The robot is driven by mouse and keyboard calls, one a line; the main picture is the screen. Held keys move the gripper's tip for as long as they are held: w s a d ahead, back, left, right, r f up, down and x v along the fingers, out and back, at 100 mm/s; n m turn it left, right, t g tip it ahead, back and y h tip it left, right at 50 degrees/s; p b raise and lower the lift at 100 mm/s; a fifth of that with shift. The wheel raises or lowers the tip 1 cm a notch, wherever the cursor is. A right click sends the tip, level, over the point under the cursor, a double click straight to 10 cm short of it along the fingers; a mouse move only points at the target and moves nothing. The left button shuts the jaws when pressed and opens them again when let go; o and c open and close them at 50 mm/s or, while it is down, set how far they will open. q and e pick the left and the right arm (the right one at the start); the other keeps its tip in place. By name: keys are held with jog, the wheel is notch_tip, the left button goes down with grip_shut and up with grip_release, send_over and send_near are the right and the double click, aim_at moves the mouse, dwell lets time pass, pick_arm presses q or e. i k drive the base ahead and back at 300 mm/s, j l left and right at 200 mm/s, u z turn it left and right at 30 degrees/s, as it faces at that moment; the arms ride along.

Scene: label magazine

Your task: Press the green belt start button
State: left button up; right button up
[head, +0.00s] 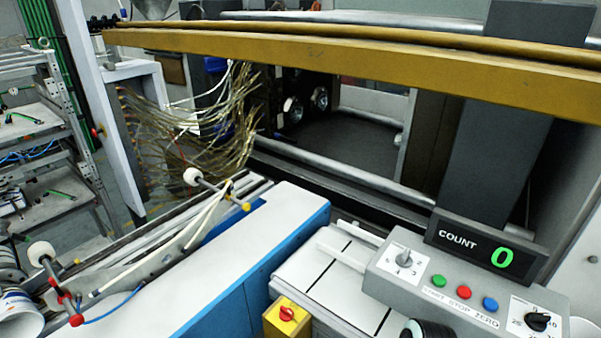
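The green start button (438,281) sits on the sloped top of a grey control box (465,302) at the lower right of the head view. It is the leftmost of three buttons, with a red button (464,292) and a blue button (490,304) to its right. A label strip below them reads START STOP ZERO. The button is unobstructed, and nothing touches it. A black count display (487,246) behind the buttons shows a green 0.
A rotary switch (404,258) and a black dial (537,321) flank the buttons. A dark round object (427,329), cut off by the bottom edge, sits before the box. A pale belt (328,285) and a yellow box with a red knob (287,313) lie left. A yellow beam (350,55) crosses above.

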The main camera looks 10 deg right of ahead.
aim_at(438, 280)
jog(key=k+z, duration=0.1)
jog(key=z, duration=1.65)
